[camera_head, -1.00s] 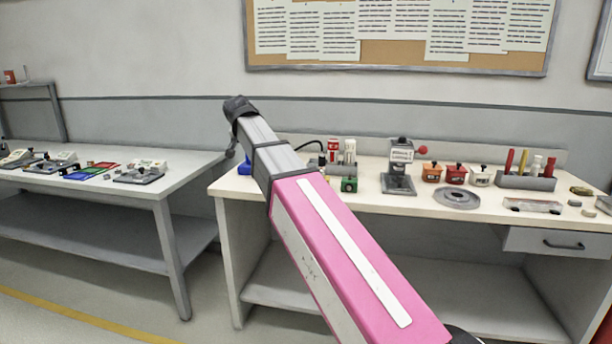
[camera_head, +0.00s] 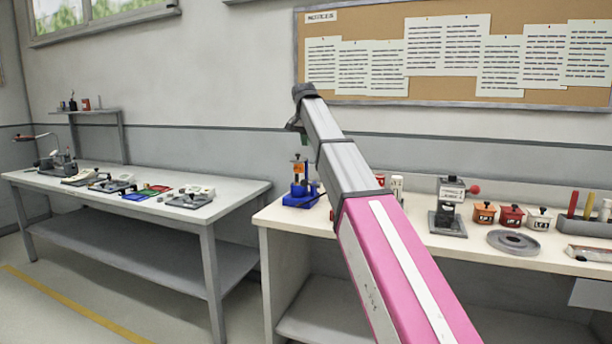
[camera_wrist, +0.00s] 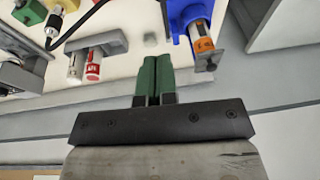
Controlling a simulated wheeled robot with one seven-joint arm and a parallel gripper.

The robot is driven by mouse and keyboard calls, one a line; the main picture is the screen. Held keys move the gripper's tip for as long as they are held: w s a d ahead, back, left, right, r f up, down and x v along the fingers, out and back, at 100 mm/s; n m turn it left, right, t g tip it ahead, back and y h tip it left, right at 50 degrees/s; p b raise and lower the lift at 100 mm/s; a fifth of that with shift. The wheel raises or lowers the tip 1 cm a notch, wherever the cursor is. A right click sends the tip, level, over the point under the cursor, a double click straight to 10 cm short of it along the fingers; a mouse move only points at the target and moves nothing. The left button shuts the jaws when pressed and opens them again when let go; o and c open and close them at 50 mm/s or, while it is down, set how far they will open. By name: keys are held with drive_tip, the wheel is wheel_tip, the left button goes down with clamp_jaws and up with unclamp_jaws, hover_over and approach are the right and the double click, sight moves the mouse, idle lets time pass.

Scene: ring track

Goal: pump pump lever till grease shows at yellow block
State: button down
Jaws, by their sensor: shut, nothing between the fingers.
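My gripper (camera_wrist: 153,80) has green fingers pressed together with nothing between them, in the middle of the wrist view. A small part of a yellow block (camera_wrist: 66,4) shows at the top edge of the wrist view, near a metal fitting and black hose (camera_wrist: 80,27). A blue device (camera_wrist: 179,15) with an orange-labelled cylinder is right of the fingers, apart from them; the head view shows it (camera_head: 299,190) upright at the bench's left end. I cannot tell which part is the pump lever.
A grey holder with red and white tubes (camera_wrist: 93,65) lies left of my fingers. On the bench are a grey stand with a red knob (camera_head: 450,205), small labelled pots (camera_head: 511,216) and a grey disc (camera_head: 513,242). Another table (camera_head: 230,190) stands left, across a gap.

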sight(305, 180)
drive_tip(key=shift+w+r, duration=0.1)
drive_tip(key=shift+r, duration=0.15)
drive_tip(key=shift+d, duration=0.1)
drive_tip(key=x, duration=0.8)
drive_tip(key=s+x, duration=0.1)
drive_tip(key=x, duration=0.3)
drive_tip(key=shift+a+f, duration=0.35)
drive_tip(key=shift+f, duration=0.05)
drive_tip(key=shift+a+f, duration=0.1)
drive_tip(key=shift+f, duration=0.55)
drive_tip(key=shift+w, duration=0.1)
